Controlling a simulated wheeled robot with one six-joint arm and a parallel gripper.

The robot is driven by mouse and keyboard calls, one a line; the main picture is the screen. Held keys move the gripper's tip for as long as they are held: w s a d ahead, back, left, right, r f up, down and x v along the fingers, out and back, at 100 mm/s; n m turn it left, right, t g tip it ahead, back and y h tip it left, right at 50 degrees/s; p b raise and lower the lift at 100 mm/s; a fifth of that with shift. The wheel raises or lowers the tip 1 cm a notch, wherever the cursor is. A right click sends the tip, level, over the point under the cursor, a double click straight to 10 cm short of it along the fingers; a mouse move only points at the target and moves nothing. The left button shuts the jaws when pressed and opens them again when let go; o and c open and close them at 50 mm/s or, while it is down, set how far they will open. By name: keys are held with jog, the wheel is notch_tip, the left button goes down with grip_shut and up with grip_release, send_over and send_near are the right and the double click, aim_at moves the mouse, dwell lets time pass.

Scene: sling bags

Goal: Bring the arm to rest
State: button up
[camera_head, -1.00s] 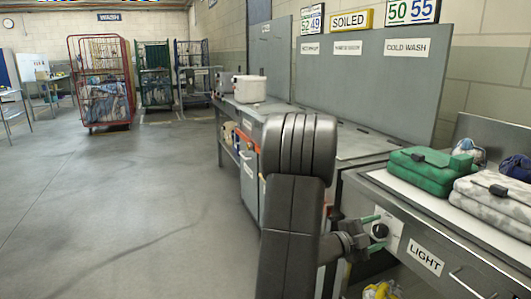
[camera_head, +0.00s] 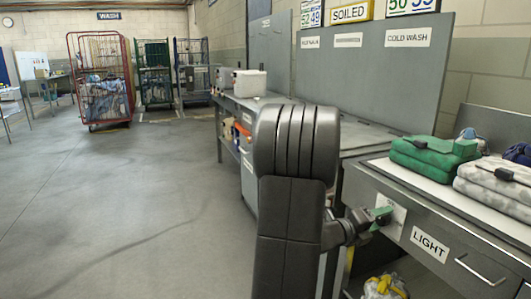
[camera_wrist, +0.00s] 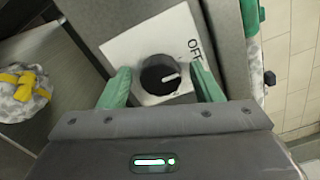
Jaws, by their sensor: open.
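My gripper (camera_head: 378,217) is at the front of the bench marked LIGHT (camera_head: 430,243), by the white plate of a control knob. In the wrist view my gripper (camera_wrist: 163,76) has its two green fingers apart, one on each side of the round black knob (camera_wrist: 155,72). I cannot tell whether either finger touches it. The knob's white mark points to the right in that view. The white plate (camera_wrist: 128,50) reads OFF beside the right finger. My dark arm reaches across the lower middle of the head view.
Folded green bags (camera_head: 425,163) and pale patterned bags (camera_head: 495,178) lie on the bench. A yellow and white bundle (camera_head: 384,287) sits below it. A grey counter and panel (camera_head: 385,75) stand behind. Wheeled cages (camera_head: 101,85) are far left. The floor (camera_head: 130,190) at left is open.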

jog(key=m, duration=0.4)
dwell(0.6)
